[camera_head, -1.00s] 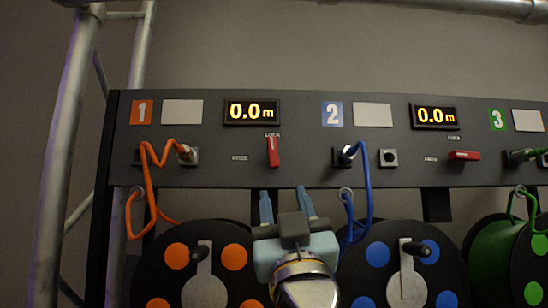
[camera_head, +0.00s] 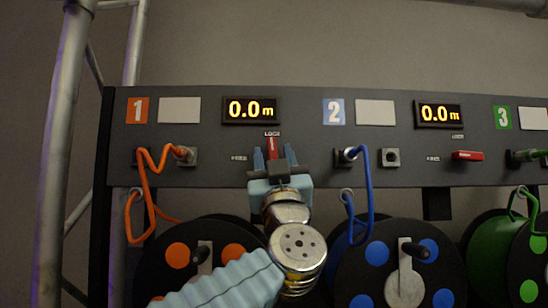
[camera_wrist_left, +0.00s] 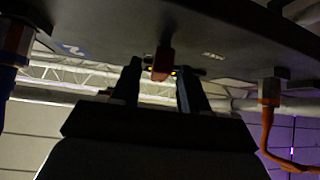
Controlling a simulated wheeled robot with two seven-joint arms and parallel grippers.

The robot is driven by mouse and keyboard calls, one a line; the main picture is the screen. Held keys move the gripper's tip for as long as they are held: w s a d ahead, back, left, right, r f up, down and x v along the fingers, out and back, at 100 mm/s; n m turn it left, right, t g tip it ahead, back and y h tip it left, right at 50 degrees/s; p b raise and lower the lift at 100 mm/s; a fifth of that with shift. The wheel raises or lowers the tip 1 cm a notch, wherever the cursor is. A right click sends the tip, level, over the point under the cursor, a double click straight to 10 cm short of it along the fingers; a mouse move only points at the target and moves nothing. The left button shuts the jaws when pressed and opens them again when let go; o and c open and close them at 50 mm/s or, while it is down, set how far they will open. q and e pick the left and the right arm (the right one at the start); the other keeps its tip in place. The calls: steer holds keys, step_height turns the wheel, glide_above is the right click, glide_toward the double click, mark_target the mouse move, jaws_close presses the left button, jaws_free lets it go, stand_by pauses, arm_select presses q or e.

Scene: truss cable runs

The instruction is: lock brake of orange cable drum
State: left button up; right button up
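The orange cable drum (camera_head: 178,255), black with orange discs, sits below the panel's section 1, partly hidden by my left arm. Its red brake lever (camera_head: 272,146) stands upright under the LOCK label (camera_head: 272,133); its lower part is hidden by my gripper. My left gripper (camera_head: 274,155) is open at the lever, one finger on each side. In the left wrist view the lever (camera_wrist_left: 163,62) shows between the two fingers (camera_wrist_left: 157,85), with gaps visible on both sides. My right gripper is not in view.
The dark panel (camera_head: 215,170) carries plugged orange (camera_head: 150,180) and blue (camera_head: 368,190) cables on either side of my gripper. A second red lever (camera_head: 468,155) lies horizontal. The blue drum (camera_head: 345,275) and green drum (camera_head: 490,250) stand to the right. Truss poles (camera_head: 62,150) rise at left.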

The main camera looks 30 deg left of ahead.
arm_select(q)
jaws_close()
steer(key=shift+s+a+r+m+t+h, duration=0.1)
steer(key=shift+m+t+h, duration=0.25)
steer(key=shift+m+h, duration=0.2)
steer(key=shift+a+m+t+h, duration=0.1)
steer(key=shift+m+t+h, duration=0.25)
steer(key=shift+m+h, duration=0.15)
steer(key=shift+d+m+t+h+p, duration=0.15)
steer(key=shift+m+t+h+p, duration=0.25)
steer(key=shift+m, duration=0.45)
steer(key=shift+o, duration=0.2)
jaws_free()
